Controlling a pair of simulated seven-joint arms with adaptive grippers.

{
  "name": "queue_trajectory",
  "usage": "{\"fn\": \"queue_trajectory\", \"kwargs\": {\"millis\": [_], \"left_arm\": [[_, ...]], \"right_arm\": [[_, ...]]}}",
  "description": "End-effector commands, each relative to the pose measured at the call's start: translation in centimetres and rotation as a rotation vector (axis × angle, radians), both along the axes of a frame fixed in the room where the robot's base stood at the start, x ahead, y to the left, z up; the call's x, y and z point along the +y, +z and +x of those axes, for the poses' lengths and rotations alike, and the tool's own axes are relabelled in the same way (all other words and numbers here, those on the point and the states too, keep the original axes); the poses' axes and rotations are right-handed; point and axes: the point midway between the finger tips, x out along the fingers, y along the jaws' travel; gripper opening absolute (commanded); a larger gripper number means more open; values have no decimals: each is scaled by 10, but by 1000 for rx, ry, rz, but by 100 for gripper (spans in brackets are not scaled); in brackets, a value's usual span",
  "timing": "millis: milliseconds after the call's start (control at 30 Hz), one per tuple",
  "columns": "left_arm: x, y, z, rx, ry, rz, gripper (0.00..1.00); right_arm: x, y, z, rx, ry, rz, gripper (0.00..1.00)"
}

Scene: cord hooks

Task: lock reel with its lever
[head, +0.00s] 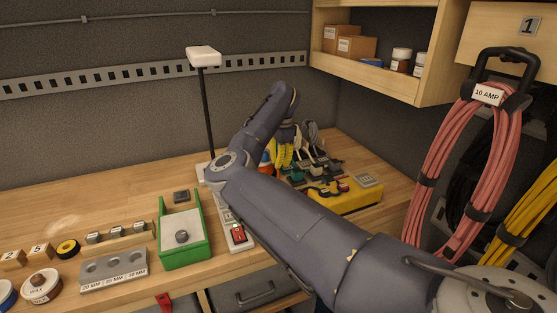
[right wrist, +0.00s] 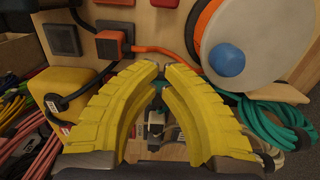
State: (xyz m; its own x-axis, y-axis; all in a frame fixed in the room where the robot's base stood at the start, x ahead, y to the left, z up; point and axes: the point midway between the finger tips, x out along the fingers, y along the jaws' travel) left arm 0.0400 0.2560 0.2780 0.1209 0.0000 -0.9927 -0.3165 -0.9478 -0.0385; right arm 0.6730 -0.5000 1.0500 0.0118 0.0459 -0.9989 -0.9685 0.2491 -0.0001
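The reel (right wrist: 258,38) shows in the right wrist view at upper right: a pale round disc with a blue knob (right wrist: 226,60) and orange cord behind its rim. I cannot make out a separate lock lever. In the head view, my right arm hides most of the reel. My right gripper (right wrist: 163,72), with yellow curved fingers, points at the wooden panel left of the disc. Its tips are close together with a narrow dark gap; I see no thing clearly held. It also shows in the head view (head: 283,155), beyond my arm. My left gripper is not in view.
An orange plug (right wrist: 109,44) sits left of the fingertips, its cord running to the reel. Teal cord (right wrist: 270,115) lies below the disc. A yellow box (head: 345,195), green tray (head: 205,240) and lamp (head: 204,58) stand on the bench. Pink cord (head: 440,165) hangs at right.

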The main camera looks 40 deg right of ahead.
Motion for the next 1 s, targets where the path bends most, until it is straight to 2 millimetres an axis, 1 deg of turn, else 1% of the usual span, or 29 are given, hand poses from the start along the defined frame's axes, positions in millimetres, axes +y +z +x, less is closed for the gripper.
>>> {"fn": "queue_trajectory", "kwargs": {"millis": [33, 100, 300, 367, 500, 633, 800, 1000], "left_arm": [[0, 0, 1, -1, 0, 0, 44], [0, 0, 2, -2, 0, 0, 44], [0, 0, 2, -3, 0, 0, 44], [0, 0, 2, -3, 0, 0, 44], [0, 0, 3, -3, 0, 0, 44], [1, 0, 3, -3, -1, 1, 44], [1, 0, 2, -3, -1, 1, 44], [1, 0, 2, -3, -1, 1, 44]], "right_arm": [[0, -11, -1, 4, -1, -1, 0], [1, -24, -1, 5, 0, -1, 0], [2, -59, 0, 3, 1, -1, 0], [3, -68, 0, 3, 0, -1, 0], [19, -60, 5, -1, 3, -1, 0], [30, -56, 8, 0, 3, -1, 0], [37, -52, 10, 0, 3, -1, 0], [39, -51, 10, 0, 2, -2, 0]]}}
